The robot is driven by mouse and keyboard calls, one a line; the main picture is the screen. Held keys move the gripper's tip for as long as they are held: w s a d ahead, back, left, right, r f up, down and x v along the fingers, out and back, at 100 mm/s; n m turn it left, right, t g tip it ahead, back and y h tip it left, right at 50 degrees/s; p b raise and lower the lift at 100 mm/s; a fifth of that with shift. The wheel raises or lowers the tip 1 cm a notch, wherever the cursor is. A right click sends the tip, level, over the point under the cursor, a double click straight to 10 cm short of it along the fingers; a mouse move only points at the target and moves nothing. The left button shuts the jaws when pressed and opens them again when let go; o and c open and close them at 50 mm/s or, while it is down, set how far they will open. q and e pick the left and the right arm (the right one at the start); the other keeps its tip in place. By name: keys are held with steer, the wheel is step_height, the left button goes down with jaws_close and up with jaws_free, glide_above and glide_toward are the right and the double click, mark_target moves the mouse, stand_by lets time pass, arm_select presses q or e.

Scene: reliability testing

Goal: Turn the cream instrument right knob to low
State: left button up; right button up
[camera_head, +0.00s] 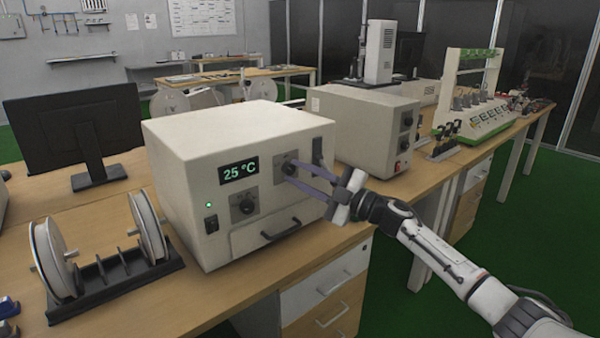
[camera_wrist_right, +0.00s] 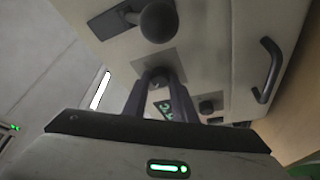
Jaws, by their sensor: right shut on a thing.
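The cream instrument (camera_head: 190,135) is a box on the wooden bench with a 25 °C display (camera_head: 239,171). Its right knob (camera_head: 288,168) sits on a grey plate beside the display. My right gripper (camera_head: 290,172) reaches in from the right and is shut on the right knob; the fingers hide much of it. In the right wrist view the fingertips (camera_wrist_right: 162,78) meet at the knob's grey plate, and the knob is mostly hidden. Its pointer setting cannot be read. The left knob (camera_head: 246,205) is lower left, untouched. My left gripper is not in view.
A black drawer handle (camera_head: 281,230) is below the knobs. A dark protruding control (camera_wrist_right: 158,22) is close to the fingers in the wrist view. A second cream box (camera_head: 362,125) stands to the right, a spool rack (camera_head: 115,280) to the left.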

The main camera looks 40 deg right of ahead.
steer(key=shift+r+n+g+p, duration=0.15)
steer(key=shift+n+g+p, duration=0.2)
steer(key=shift+n, duration=0.55)
steer(key=shift+n+g+p, duration=0.3)
steer(key=shift+n+g, duration=0.05)
steer(key=shift+n, duration=0.75)
steer(key=o, duration=1)
steer(key=shift+o, duration=0.2)
steer(key=shift+s+d, duration=0.1)
steer(key=shift+s+d, duration=0.15)
steer(key=shift+s, duration=0.05)
steer(key=v, duration=0.9)
steer(key=shift+s+d, duration=0.2)
steer(key=shift+s, duration=0.1)
